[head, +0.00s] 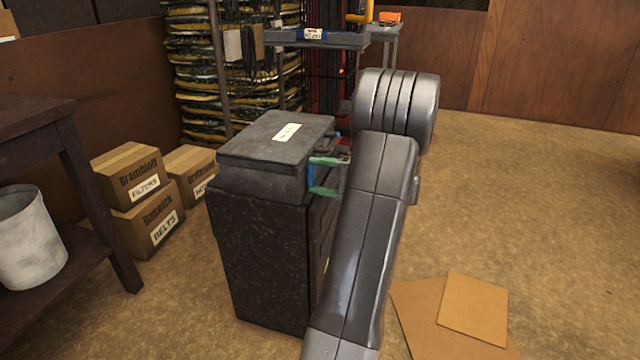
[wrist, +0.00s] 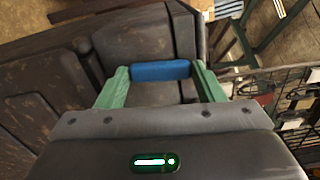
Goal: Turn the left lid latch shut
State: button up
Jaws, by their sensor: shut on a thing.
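A dark cabinet (head: 258,255) stands on the floor with a grey lid (head: 265,138) lying on top, bearing a white label. The left lid latch (head: 311,174) is a small blue piece on the cabinet's right-hand side, near the lid edge. My gripper (head: 324,175) reaches it from the right, one green finger above and one below. In the wrist view the latch is a blue bar (wrist: 160,71) clamped between the two green fingers (wrist: 160,80). My arm hides much of that side, and how far the latch is turned is hard to tell.
Cartons (head: 127,175) stand left of the cabinet, beside a dark bench (head: 65,150) with a white bucket (head: 28,240). A shelf rack (head: 318,38) stands behind. Flat cardboard (head: 473,308) lies on the floor at right, where the floor is otherwise open.

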jog(key=shift+f+n+b, duration=0.1)
jog(key=shift+n+b, duration=0.3)
jog(key=shift+n, duration=0.1)
jog(key=o, duration=1)
jog(key=shift+d, duration=0.15)
jog(key=p+v, duration=0.4)
jog(key=v, duration=0.9)
jog(key=shift+s+d, duration=0.15)
jog(key=shift+d, duration=0.1)
jog(key=shift+a, duration=0.1)
